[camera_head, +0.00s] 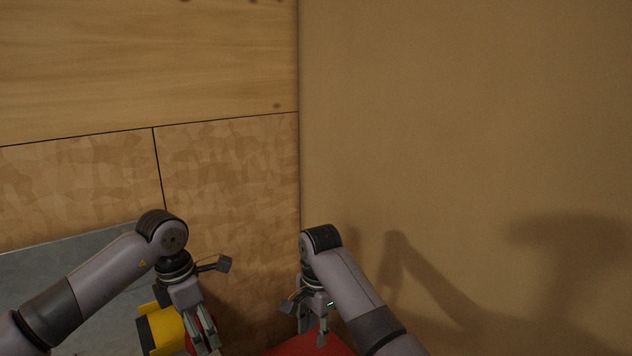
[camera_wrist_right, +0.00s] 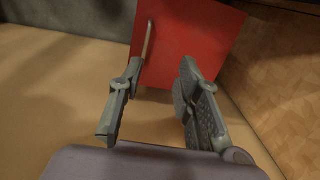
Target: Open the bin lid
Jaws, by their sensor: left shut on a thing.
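The bin is a red box (camera_wrist_right: 190,45) with a thin pale handle (camera_wrist_right: 148,40) on its face in the right wrist view. Its red top (camera_head: 308,346) shows only at the bottom edge of the head view, and I cannot make out a raised lid. My right gripper (camera_wrist_right: 161,72) is open and empty, its two fingers apart in front of the red face. In the head view my right gripper (camera_head: 312,325) hangs over the red top. My left gripper (camera_head: 207,336) is shut on a yellow object with dark bands (camera_head: 165,330), partly hidden by the gripper and the frame edge.
A grey surface (camera_head: 60,262) lies at the left behind my left arm. A wood-panelled wall (camera_head: 225,180) stands behind, meeting a plain tan wall (camera_head: 460,130) at the right.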

